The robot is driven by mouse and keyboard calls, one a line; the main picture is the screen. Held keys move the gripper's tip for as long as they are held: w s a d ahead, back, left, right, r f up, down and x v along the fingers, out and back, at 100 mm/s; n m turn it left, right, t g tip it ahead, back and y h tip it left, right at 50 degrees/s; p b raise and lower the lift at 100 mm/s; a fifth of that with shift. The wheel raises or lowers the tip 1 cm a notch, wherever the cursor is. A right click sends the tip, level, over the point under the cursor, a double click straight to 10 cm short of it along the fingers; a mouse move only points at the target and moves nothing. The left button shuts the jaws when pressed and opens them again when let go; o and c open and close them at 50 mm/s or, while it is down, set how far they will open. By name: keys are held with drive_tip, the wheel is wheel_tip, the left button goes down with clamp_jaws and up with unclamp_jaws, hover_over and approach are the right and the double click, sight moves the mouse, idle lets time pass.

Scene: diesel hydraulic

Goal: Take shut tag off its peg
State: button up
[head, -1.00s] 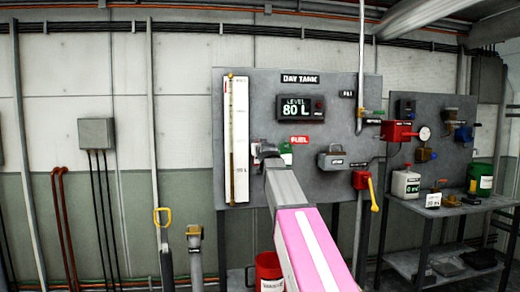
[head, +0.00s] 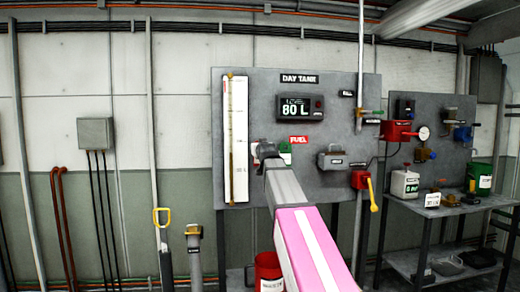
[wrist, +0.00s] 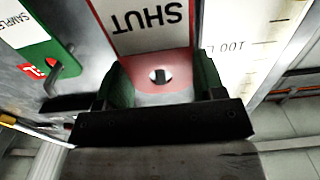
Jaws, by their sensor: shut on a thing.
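The shut tag (wrist: 150,28) fills the upper middle of the wrist view. It is white with a red border, its "SHUT" lettering is upside down, and its red end has a hole (wrist: 160,75). Something dark shows inside the hole; I cannot tell whether it is the peg. My gripper (wrist: 162,88) is closed around the red end, with a green-padded finger on each side. In the head view my gripper (head: 265,152) is at the day tank panel, just right of the level gauge, and hides the tag.
A green-and-white sample tag (wrist: 30,42) hangs close on one side in the wrist view. The white level gauge (wrist: 235,45) is close on the other. On the panel (head: 345,105) are an 80 L display (head: 301,108) and a yellow-handled valve (head: 363,180).

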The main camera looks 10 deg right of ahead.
drive_tip(key=shift+s+r, duration=0.1)
drive_tip(key=shift+s, duration=0.3)
drive_tip(key=shift+s+r, duration=0.1)
drive_tip(key=shift+s, duration=1.35)
drive_tip(key=shift+s, duration=2.45)
